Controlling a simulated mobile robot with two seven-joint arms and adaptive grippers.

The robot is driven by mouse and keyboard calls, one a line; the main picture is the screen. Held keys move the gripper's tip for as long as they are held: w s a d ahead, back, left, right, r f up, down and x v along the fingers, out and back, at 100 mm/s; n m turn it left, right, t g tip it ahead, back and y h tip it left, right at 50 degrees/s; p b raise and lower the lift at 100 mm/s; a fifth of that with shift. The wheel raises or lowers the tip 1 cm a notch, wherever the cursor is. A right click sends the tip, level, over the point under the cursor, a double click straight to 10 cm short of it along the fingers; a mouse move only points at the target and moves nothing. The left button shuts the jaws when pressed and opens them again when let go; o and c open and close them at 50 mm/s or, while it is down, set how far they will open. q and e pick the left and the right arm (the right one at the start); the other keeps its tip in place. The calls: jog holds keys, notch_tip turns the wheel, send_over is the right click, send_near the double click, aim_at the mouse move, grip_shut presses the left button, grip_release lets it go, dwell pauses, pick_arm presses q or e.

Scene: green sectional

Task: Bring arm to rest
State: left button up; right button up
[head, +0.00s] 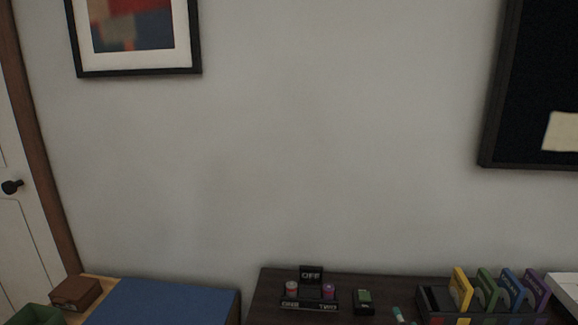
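Neither of my arms and neither gripper shows in the head view. The view is mostly bare wall (260,160), with furniture tops along the bottom edge. The task names no other object.
A dark table (265,300) at the bottom holds a small stand labelled OFF (311,275), a small green-and-black item (364,300) and a rack of coloured upright cards (487,290). Left are a blue surface (165,303), a brown box (76,292) and a green container (36,315). A door (14,225) stands far left.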

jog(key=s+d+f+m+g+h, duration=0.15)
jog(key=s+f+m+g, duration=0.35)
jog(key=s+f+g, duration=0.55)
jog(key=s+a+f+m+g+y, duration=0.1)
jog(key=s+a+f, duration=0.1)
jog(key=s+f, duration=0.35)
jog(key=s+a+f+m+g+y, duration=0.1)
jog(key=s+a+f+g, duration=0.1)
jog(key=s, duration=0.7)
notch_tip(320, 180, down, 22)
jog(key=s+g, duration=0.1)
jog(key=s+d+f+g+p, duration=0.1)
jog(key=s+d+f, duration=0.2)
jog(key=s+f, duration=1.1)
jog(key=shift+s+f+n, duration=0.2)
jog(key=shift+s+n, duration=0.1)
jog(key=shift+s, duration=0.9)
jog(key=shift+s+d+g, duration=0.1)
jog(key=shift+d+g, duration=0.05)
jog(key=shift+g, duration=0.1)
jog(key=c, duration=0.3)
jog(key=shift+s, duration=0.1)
